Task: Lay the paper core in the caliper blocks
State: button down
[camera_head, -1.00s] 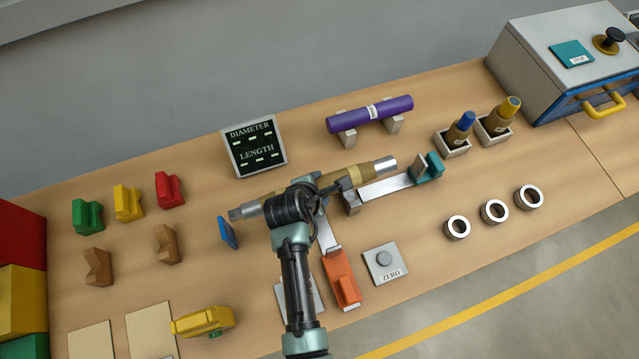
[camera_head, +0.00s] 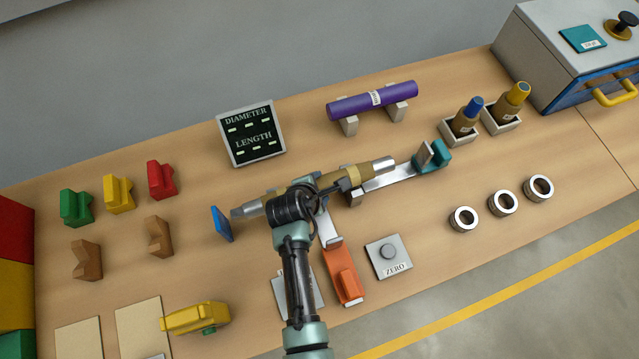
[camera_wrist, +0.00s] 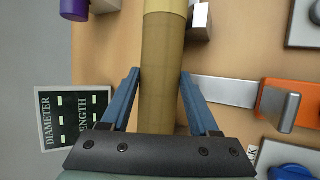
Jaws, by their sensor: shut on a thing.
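The paper core, a long tan tube (camera_head: 340,179) with grey metal-looking ends, lies slantwise above the caliper in the head view. My gripper (camera_head: 305,190) is shut on it around its middle. In the wrist view the core (camera_wrist: 161,50) runs between the blue fingers of my gripper (camera_wrist: 160,80). A grey caliper block (camera_head: 352,196) sits under the core's right part; it also shows in the wrist view (camera_wrist: 201,22). I cannot tell whether the core touches it. Any block on the left is hidden by my arm.
A display (camera_head: 251,133) and a purple roll (camera_head: 372,101) on a stand are behind. A ZERO button (camera_head: 388,254) is at the front right.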

jog(key=shift+w+f+b, duration=0.1)
jog(key=shift+f+b, duration=0.2)
jog(key=shift+f, duration=0.2)
dwell(0.7)
jog(key=shift+c, duration=0.5)
grip_release()
jog(key=shift+o, duration=0.2)
jog(key=shift+s+f, duration=0.2)
jog(key=b+v, duration=0.1)
jog(key=v, duration=1.2)
jog(key=shift+w, duration=0.15)
jog(key=shift+r, duration=0.1)
